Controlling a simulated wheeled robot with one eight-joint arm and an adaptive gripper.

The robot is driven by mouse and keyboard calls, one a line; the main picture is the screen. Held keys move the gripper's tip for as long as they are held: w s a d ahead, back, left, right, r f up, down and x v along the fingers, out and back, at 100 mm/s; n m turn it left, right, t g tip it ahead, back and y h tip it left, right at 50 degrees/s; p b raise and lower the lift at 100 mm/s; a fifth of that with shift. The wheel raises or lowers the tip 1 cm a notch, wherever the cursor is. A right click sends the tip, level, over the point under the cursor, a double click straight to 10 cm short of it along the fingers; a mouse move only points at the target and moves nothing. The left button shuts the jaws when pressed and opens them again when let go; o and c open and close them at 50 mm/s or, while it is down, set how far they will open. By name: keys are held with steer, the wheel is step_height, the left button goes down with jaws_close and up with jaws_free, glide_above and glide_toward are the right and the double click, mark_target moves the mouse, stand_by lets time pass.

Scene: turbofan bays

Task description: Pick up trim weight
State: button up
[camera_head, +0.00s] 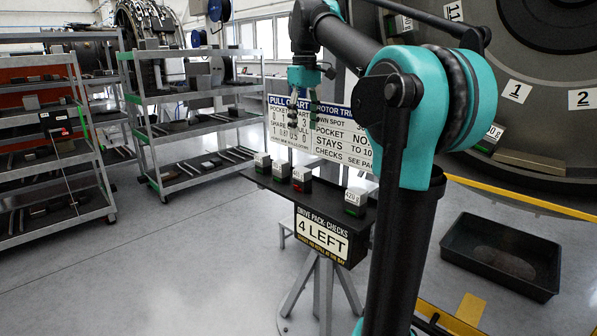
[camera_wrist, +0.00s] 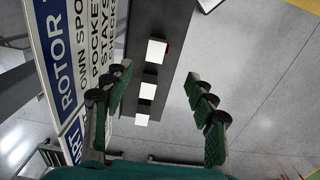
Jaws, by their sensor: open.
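Several small trim weights with white tops stand in a row on a dark shelf (camera_head: 330,193). My gripper (camera_head: 303,122) hangs above the shelf, pointing down, open and empty. In the wrist view three white tops show; the middle one (camera_wrist: 148,90) lies between my spread fingers (camera_wrist: 157,82), below them.
A lettered board (camera_head: 320,130) stands right behind the shelf, close to my gripper. A "4 LEFT" sign (camera_head: 323,235) hangs on the shelf's front. A large rotor disc (camera_head: 540,110) is at right, with a black tray (camera_head: 500,255) on the floor. Grey racks (camera_head: 190,120) are at left.

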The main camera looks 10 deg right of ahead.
mark_target(303, 169)
steer(key=f, duration=1.1)
steer(key=w+f, duration=0.1)
steer(key=f, duration=0.5)
steer(key=shift+w+f, duration=0.1)
steer(key=shift+f, duration=0.1)
jaws_close()
